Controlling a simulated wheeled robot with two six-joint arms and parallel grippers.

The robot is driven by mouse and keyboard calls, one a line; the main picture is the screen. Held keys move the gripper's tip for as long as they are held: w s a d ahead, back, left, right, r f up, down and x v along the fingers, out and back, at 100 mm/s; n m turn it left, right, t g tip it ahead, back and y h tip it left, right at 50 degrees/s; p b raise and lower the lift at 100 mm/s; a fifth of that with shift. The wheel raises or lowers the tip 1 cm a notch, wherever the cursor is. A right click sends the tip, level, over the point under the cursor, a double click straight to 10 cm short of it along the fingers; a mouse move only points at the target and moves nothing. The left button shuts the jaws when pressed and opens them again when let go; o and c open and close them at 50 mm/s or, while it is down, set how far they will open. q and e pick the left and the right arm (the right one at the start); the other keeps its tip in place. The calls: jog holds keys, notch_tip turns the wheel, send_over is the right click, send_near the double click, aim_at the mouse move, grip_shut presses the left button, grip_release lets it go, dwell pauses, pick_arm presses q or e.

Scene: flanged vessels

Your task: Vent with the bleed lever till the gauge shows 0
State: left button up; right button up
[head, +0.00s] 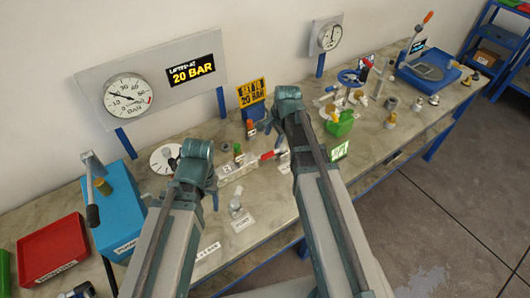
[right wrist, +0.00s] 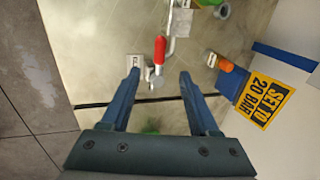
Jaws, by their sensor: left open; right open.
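The large round gauge (head: 128,96) is on the left grey panel. Its needle points left and slightly up, around the 20 mark, clear of 0. A red-gripped lever (head: 272,154), which looks like the bleed lever, is at mid-bench beside my right arm. In the right wrist view the red grip (right wrist: 160,49) stands just beyond my open right gripper (right wrist: 159,76), roughly centred between its fingertips; contact cannot be told. The head view mostly hides the right fingers behind the wrist. My left gripper (head: 195,178) is over the bench to the left, open, its fingers mostly hidden.
A sign (head: 192,72) reads 20 BAR; a yellow sign (head: 251,92) stands behind the lever. A blue box (head: 122,225) and red tray (head: 52,248) are at left. A blue handwheel (head: 351,78) and green container (head: 339,124) stand right of my right arm.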

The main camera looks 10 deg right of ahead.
aim_at(267, 155)
pick_arm(q)
notch_tip(267, 155, down, 13)
jog(key=b, duration=1.3)
jog(key=shift+f, duration=0.15)
pick_arm(e)
jog(key=x, duration=1.3)
jog(key=shift+w+f, duration=0.15)
jog(key=shift+f, duration=0.2)
grip_shut()
